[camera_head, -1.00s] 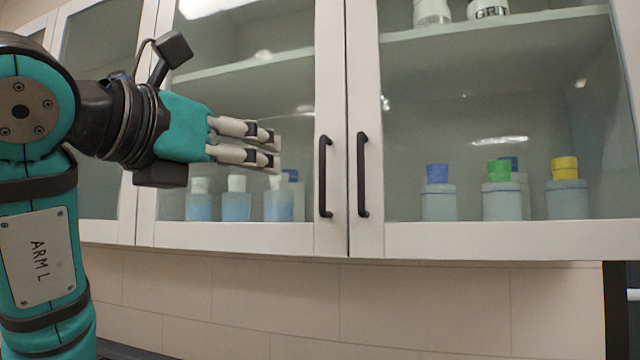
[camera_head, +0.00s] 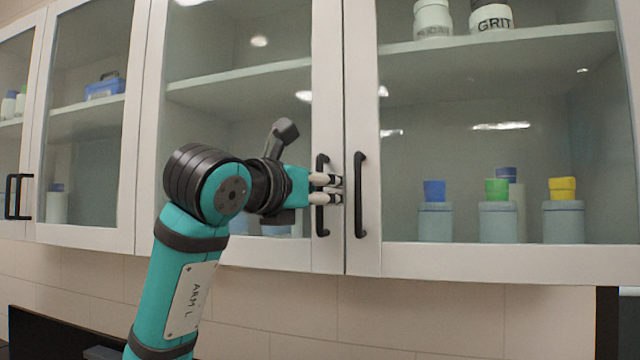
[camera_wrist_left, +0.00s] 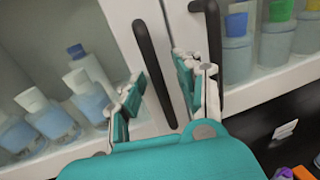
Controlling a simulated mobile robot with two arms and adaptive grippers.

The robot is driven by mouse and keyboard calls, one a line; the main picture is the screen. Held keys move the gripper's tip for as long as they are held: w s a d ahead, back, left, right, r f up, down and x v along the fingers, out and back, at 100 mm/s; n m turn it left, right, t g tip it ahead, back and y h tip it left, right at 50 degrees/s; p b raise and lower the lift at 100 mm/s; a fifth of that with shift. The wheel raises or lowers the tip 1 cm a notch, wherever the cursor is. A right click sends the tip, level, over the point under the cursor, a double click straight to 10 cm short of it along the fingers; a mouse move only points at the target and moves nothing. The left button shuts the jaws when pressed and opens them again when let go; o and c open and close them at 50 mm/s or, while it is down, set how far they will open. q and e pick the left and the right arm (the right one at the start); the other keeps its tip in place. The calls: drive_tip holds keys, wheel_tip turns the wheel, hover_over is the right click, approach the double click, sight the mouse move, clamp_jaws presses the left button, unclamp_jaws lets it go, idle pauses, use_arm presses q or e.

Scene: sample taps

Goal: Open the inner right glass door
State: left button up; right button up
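The inner right glass door (camera_head: 327,80) is closed, white-framed, with a black vertical bar handle (camera_head: 321,222) near its right edge. My left gripper (camera_head: 330,189) is at this handle in the head view, its fingers level and crossing the bar's middle. In the left wrist view the gripper (camera_wrist_left: 163,97) is open, with the handle (camera_wrist_left: 150,58) between its two fingers. I cannot tell whether either finger touches the bar. The neighbouring door's handle (camera_head: 360,195) is just right of the fingertips; it also shows in the wrist view (camera_wrist_left: 214,45). My right gripper is not in view.
The neighbouring right door (camera_head: 363,90) is closed, with capped bottles behind its glass. Light blue bottles (camera_wrist_left: 87,92) stand behind the inner right door. Two more closed doors (camera_head: 140,100) are at the left. A dark surface lies below the cabinet.

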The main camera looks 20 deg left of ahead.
use_arm(q)
drive_tip(key=shift+c, duration=0.2)
clamp_jaws()
idle(0.4)
